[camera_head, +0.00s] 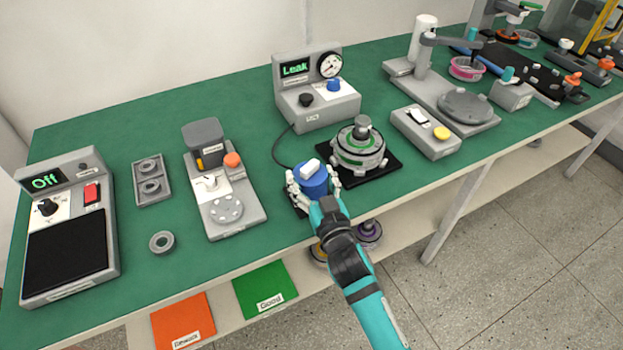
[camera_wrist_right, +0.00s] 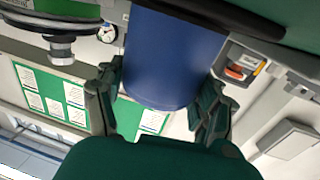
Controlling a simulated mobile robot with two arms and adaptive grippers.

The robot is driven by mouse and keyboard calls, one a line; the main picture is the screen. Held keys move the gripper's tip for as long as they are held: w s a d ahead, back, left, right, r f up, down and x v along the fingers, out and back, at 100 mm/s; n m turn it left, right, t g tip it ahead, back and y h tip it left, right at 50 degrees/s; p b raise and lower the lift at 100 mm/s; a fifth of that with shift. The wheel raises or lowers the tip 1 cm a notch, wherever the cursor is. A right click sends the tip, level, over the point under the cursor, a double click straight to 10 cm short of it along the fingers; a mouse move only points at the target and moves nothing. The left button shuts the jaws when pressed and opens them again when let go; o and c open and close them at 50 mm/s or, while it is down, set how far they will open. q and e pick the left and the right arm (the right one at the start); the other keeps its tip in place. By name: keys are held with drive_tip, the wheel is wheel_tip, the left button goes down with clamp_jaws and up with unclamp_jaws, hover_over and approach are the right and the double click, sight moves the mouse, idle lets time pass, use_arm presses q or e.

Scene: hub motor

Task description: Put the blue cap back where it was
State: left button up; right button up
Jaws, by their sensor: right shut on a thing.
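The blue cap (camera_head: 316,184) is a blue cylinder with a white piece on top. My right gripper (camera_head: 312,182) is shut on it, with a finger on each side. In the right wrist view the cap (camera_wrist_right: 165,60) fills the space between the fingers (camera_wrist_right: 160,100). The cap is upright at the bench's front, over a dark pad (camera_head: 296,207) mostly hidden by the gripper. I cannot tell whether it touches the pad. The hub motor (camera_head: 360,150) stands right of it on a black mat (camera_head: 388,171). My left gripper is not in view.
Behind is the leak tester (camera_head: 315,105) with a gauge and a cable. A grey device with an orange knob (camera_head: 225,190) stands left, and a switch box (camera_head: 425,132) right. Green bench (camera_head: 120,130) is bare at the back left. More hubs (camera_head: 368,235) sit on the lower shelf.

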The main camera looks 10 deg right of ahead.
drive_tip(key=shift+f, duration=0.15)
drive_tip(key=o, duration=1.4)
drive_tip(key=shift+r, duration=0.2)
drive_tip(key=shift+s+f, duration=0.1)
drive_tip(key=shift+s, duration=0.2)
drive_tip(key=b+v, duration=0.1)
drive_tip(key=v, duration=1)
drive_tip(key=shift+s, duration=0.2)
